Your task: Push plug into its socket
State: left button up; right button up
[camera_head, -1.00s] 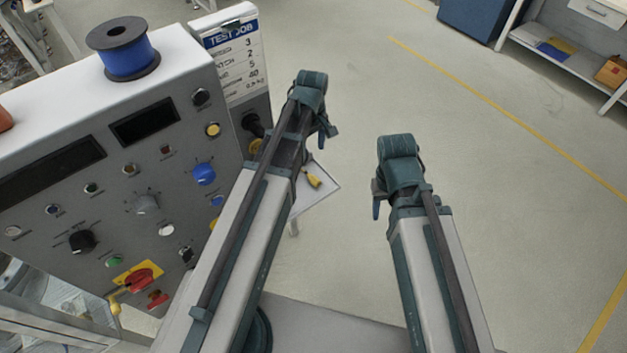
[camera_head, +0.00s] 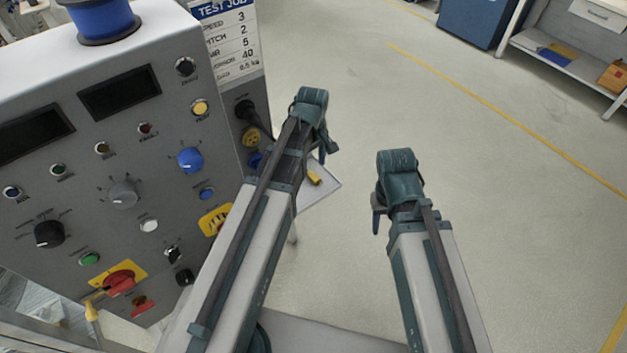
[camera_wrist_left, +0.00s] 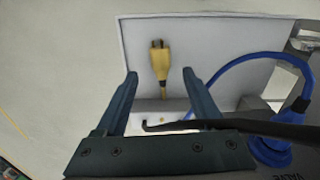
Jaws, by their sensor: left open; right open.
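A yellow plug (camera_wrist_left: 160,60) with dark prongs lies on a white tray (camera_wrist_left: 205,50) in the left wrist view; it also shows small in the head view (camera_head: 314,177). My left gripper (camera_wrist_left: 160,78) is open, its two fingers framing the lower part of the plug in the picture, with no visible contact. In the head view my left gripper (camera_head: 325,148) is beside the machine's right side, partly over the tray. A yellow socket (camera_head: 252,138) and a blue round fitting (camera_head: 254,160) sit on that side. My right gripper (camera_head: 378,216) is open and empty over the floor.
The grey control panel (camera_head: 70,200) fills the left. A black connector (camera_head: 245,109) sits on its side. A blue cable (camera_wrist_left: 237,60) and a black cable (camera_wrist_left: 235,127) cross near my left gripper. The floor (camera_head: 480,200) at the right is clear.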

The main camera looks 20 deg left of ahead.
aim_at(314, 175)
pick_arm(q)
jog(key=f+b, duration=0.1)
jog(key=f, duration=0.1)
jog(key=f+b, duration=0.2)
jog(key=shift+s+d, duration=0.15)
jog(key=shift+s, duration=0.05)
jog(key=shift+c, duration=0.3)
grip_shut()
